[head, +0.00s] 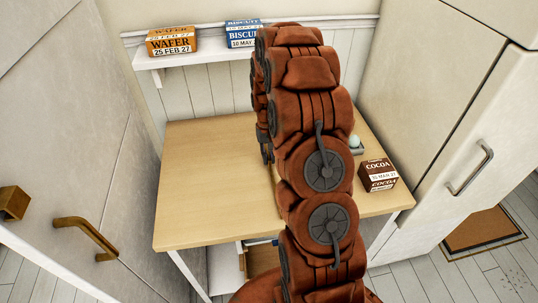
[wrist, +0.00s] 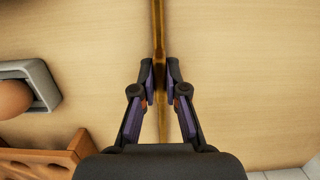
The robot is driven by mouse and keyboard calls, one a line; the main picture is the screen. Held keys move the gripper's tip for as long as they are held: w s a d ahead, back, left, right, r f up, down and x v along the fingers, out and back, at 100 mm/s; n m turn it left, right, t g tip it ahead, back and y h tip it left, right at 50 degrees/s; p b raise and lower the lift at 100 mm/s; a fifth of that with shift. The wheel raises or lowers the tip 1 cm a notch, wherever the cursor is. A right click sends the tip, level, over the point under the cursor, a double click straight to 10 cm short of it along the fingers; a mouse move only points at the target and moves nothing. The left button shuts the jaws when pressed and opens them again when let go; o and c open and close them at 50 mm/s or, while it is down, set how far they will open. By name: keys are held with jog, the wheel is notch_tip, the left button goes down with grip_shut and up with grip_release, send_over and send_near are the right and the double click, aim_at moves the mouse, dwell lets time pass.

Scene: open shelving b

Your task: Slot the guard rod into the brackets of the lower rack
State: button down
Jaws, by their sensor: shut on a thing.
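The guard rod (wrist: 158,30) is a thin golden-brown bar running up and down the wrist view, above the wooden tabletop (wrist: 240,70). My gripper (wrist: 160,78) is shut on it, one finger on each side. Part of the rod shows between the fingers and the wrist; its ends are not seen. In the head view my arm hides the rod and most of the gripper. I cannot clearly make out the lower rack or its brackets in either view.
A wall shelf (head: 150,63) holds a wafer box (head: 171,41) and a biscuit box (head: 242,34). A cocoa box (head: 378,175) stands at the table's right. A grey tray (wrist: 45,82) and an orange-brown wooden piece (wrist: 40,160) lie left in the wrist view. The table's left half is clear.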

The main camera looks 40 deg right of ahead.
jog(key=shift+f, duration=0.15)
jog(key=c, duration=1.2)
grip_release()
